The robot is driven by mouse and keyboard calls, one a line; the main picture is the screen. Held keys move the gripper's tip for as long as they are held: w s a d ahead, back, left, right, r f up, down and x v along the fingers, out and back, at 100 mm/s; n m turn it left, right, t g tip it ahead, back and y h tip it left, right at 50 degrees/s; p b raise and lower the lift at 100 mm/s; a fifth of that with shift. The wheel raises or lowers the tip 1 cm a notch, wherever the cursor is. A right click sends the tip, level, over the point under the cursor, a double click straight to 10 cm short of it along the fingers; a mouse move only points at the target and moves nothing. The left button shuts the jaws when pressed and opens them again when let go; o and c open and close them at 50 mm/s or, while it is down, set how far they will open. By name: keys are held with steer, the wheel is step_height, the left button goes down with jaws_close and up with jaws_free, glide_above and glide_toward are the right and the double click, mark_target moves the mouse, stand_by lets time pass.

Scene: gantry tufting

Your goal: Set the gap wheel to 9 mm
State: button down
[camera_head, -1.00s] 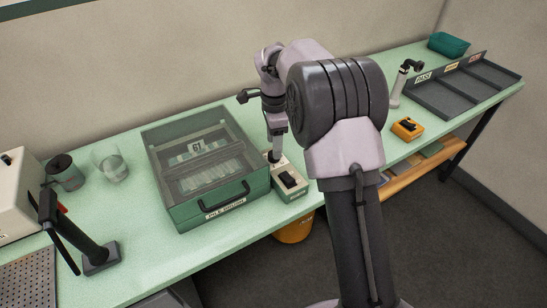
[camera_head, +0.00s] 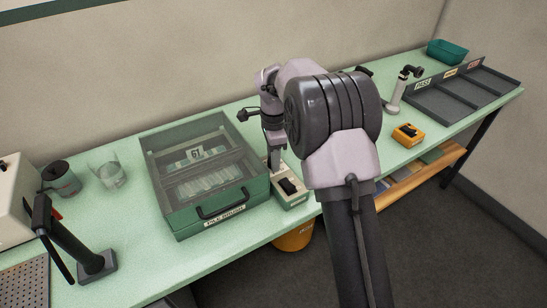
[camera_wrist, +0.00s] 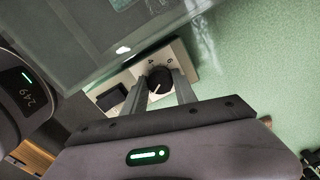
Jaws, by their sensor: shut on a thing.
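The gap wheel, a round black knob (camera_wrist: 159,80) with a pale mark, sits on a cream control box (camera_wrist: 183,58) in the wrist view. Small figures are printed beside it, but I cannot tell which value the mark shows. My gripper (camera_wrist: 161,84) has one finger on each side of the knob and is shut on it. In the head view the control box (camera_head: 289,202) stands against the right side of the green machine, with a black rocker switch on top. My gripper (camera_head: 274,160) reaches down at its far end, where my arm partly hides the knob.
The green glass-lidded case (camera_head: 175,205) stands close to my gripper on the left. An orange switch box (camera_head: 406,135), a sorting tray (camera_head: 455,100) and a teal bin (camera_head: 447,50) are to the right. A glass beaker (camera_head: 111,174) and a dark mug (camera_head: 60,180) stand left.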

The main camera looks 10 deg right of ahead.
steer(key=shift+n+p, duration=0.3)
steer(key=n+p, duration=0.2)
steer(key=n, duration=0.1)
steer(key=shift+r+p, duration=0.2)
steer(key=shift+p, duration=0.15)
steer(key=n+p, duration=0.3)
steer(key=n, duration=0.2)
steer(key=shift+p, duration=0.4)
steer(key=n+p, duration=0.2)
steer(key=n, duration=0.2)
steer(key=shift+f+n, duration=0.1)
steer(key=shift+n, duration=0.3)
steer(key=n+p, duration=0.2)
steer(key=n, duration=0.2)
steer(key=shift+f, duration=0.1)
steer(key=shift+n, duration=0.3)
steer(key=c, duration=1)
jaws_free()
